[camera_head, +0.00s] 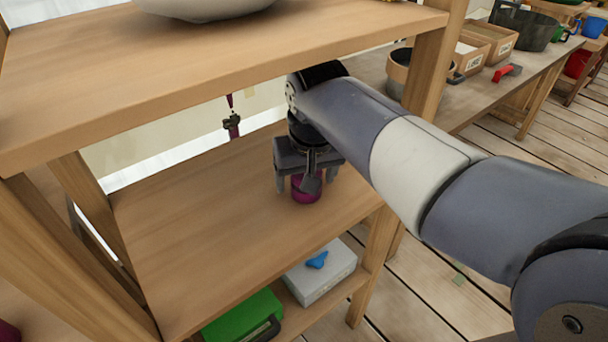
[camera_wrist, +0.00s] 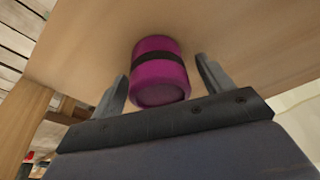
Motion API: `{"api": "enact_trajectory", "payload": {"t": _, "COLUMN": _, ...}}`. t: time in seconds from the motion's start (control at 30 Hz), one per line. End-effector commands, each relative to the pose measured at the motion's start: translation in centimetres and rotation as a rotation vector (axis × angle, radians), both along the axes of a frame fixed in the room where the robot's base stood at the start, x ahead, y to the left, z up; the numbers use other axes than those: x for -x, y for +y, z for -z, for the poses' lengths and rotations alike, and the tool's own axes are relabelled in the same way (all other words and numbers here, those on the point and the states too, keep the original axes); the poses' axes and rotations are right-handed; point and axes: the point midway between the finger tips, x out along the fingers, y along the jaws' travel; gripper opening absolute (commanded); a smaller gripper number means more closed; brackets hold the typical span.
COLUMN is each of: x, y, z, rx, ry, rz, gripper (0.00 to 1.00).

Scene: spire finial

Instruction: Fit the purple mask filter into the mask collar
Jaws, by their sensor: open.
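The purple mask filter (camera_head: 306,192), a short cylinder with a dark band, stands on the middle shelf of the wooden rack. My gripper (camera_head: 300,190) is above and around it, pointing down. In the wrist view the filter (camera_wrist: 159,72) sits between the two spread fingers of my gripper (camera_wrist: 165,88), with a gap visible on either side. My gripper is open. Part of the filter is hidden behind a finger in the head view. I cannot make out the mask collar in either view.
The upper shelf (camera_head: 200,50) overhangs the middle shelf (camera_head: 190,235), which is mostly bare. A dark and purple item (camera_head: 231,125) shows at the back. A grey box (camera_head: 320,275) and a green case (camera_head: 243,318) sit below. A rack post (camera_head: 432,75) stands right of my gripper.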

Motion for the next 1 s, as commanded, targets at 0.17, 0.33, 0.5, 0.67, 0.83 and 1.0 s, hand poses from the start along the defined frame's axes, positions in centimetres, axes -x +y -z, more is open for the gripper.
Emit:
{"api": "enact_trajectory", "payload": {"t": 0.17, "x": 0.15, "y": 0.05, "z": 0.33, "rx": 0.0, "ry": -0.001, "rz": 0.0, "gripper": 0.75}}
{"api": "enact_trajectory", "payload": {"t": 0.33, "x": 0.14, "y": 0.04, "z": 0.27, "rx": 0.0, "ry": 0.0, "rz": 0.0, "gripper": 0.73}}
{"api": "enact_trajectory", "payload": {"t": 0.5, "x": 0.14, "y": 0.04, "z": 0.28, "rx": 0.0, "ry": -0.001, "rz": 0.0, "gripper": 0.59}}
{"api": "enact_trajectory", "payload": {"t": 0.67, "x": 0.14, "y": 0.04, "z": 0.28, "rx": 0.0, "ry": -0.001, "rz": 0.0, "gripper": 0.46}}
{"api": "enact_trajectory", "payload": {"t": 0.83, "x": 0.14, "y": 0.04, "z": 0.29, "rx": 0.0, "ry": 0.0, "rz": 0.0, "gripper": 0.32}}
{"api": "enact_trajectory", "payload": {"t": 1.0, "x": 0.13, "y": 0.04, "z": 0.28, "rx": 0.0, "ry": -0.001, "rz": 0.0, "gripper": 0.27}}
